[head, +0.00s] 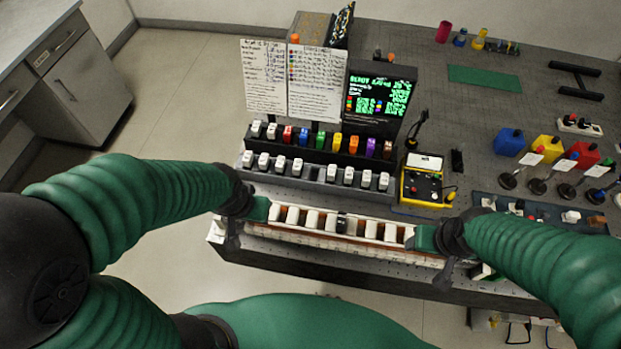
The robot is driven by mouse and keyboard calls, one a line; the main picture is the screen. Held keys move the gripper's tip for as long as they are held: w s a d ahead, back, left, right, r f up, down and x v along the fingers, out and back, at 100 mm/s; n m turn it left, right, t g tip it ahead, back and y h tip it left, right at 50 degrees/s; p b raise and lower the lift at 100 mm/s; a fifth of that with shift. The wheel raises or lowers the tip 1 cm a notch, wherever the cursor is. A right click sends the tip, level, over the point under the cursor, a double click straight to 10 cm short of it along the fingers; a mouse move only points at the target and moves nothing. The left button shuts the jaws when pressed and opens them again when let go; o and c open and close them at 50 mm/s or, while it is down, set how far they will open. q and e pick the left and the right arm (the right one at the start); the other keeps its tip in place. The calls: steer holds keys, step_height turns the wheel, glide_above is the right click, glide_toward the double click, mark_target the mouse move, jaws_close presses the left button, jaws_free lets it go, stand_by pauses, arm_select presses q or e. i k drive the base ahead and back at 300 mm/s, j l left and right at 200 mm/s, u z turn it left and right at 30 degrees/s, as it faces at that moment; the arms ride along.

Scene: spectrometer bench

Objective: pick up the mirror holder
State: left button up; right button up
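A long, narrow holder (335,237) with a white front runs along the bench's front edge. Several white blocks and one black piece stand in a row in it; I take it to be the mirror holder. My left gripper (258,210) is at its left end and my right gripper (426,239) at its right end. Both green fingertip parts appear to touch or nearly touch the ends. The view does not show whether the fingers are closed on it, or whether the holder rests on the bench or hangs just above it.
Behind the holder stand a dark rack of white pieces (317,172) and one of coloured pieces (320,142). A yellow-edged box (426,180) is right of them. Floor lies left of the bench.

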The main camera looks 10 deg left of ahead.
mark_target(342, 219)
steer(key=j+z, duration=0.15)
steer(key=j, duration=1.2)
